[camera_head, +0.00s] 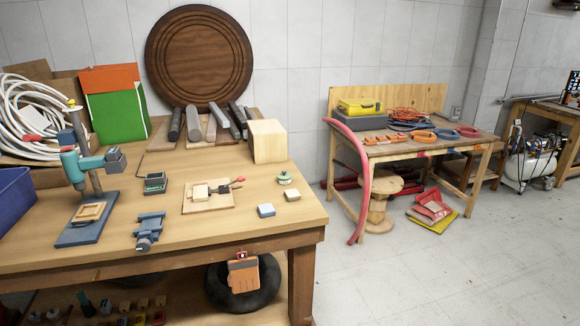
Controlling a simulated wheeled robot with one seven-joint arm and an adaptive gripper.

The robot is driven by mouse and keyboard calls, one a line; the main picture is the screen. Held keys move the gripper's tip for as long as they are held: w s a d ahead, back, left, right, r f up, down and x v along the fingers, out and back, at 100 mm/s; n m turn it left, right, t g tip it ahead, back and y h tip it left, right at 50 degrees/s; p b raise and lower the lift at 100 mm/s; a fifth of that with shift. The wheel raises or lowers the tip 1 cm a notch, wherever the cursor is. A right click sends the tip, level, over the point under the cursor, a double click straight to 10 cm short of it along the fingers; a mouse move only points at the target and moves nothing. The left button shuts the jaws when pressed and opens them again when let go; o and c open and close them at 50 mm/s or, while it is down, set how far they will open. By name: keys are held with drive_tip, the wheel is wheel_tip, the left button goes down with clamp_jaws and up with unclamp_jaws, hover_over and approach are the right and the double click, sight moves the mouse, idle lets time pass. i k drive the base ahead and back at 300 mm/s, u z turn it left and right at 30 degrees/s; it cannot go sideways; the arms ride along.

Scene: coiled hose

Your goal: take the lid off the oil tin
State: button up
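I cannot make out an oil tin or its lid for sure in the head view. A small round green and pale thing (284,178) stands on the wooden workbench (165,255), near its right end. It is too small to tell whether it is a tin with a lid. My gripper is not in view, and no part of my arm shows clearly.
A drill press (88,190), a blue vise (149,231) and a wooden board (208,206) occupy the bench. Open floor (400,275) lies to the right.

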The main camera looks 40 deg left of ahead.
sight(284, 175)
drive_tip(key=u, duration=1.05)
drive_tip(key=i, duration=0.95)
drive_tip(key=u, duration=0.75)
